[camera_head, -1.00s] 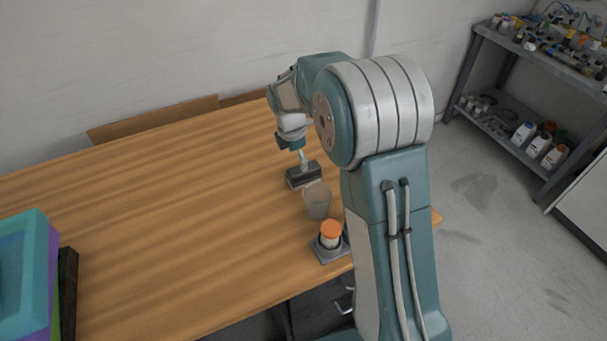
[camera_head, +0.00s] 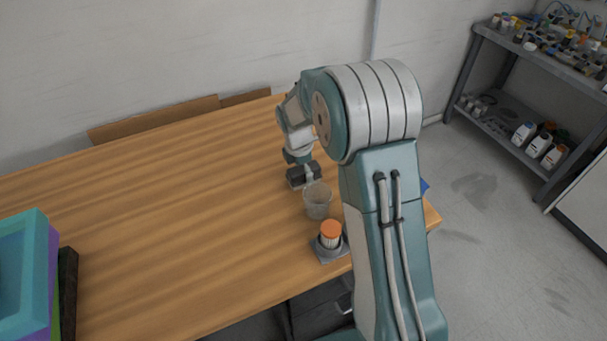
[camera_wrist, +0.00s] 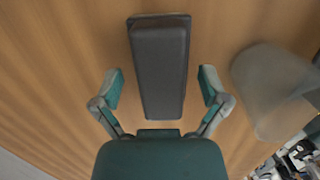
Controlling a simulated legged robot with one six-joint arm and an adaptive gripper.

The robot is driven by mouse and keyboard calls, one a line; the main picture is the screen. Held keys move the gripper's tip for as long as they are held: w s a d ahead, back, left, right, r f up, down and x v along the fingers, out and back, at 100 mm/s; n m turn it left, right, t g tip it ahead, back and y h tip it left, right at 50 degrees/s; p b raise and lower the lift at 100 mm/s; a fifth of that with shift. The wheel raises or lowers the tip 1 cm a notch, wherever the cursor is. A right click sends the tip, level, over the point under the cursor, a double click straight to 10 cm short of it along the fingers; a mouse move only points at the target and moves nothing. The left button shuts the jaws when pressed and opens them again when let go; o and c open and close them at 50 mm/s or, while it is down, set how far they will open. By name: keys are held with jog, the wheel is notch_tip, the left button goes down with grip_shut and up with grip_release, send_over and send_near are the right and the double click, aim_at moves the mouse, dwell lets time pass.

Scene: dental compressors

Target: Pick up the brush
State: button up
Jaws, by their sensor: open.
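The brush (camera_head: 293,182) is a dark grey block on the wooden table (camera_head: 200,210), partly hidden by my gripper in the head view. In the wrist view the brush (camera_wrist: 160,65) lies lengthwise between my fingers. My gripper (camera_wrist: 161,82) is open, with one finger on each side of the brush and a visible gap on both sides. In the head view my gripper (camera_head: 305,168) is low over the brush. I cannot tell its exact height above the table.
A translucent cup (camera_head: 317,203) stands close beside the brush; it also shows right of my right finger in the wrist view (camera_wrist: 265,85). An orange-capped container (camera_head: 330,235) stands on a grey base nearer the front edge. Stacked coloured bins (camera_head: 30,270) stand far left.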

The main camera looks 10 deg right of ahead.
jog(key=shift+f, duration=0.1)
jog(key=c, duration=1.1)
notch_tip(320, 180, up, 4)
jog(key=shift+s+r, duration=0.1)
jog(key=shift+s, duration=0.05)
jog(key=shift+c, duration=0.2)
jog(key=s+r, duration=0.3)
jog(key=s, duration=0.1)
jog(key=s+r, duration=0.3)
jog(key=s, duration=0.2)
jog(key=s+r, duration=0.3)
jog(key=s, duration=0.1)
jog(key=shift+s+r, duration=0.15)
jog(key=shift+s, duration=0.25)
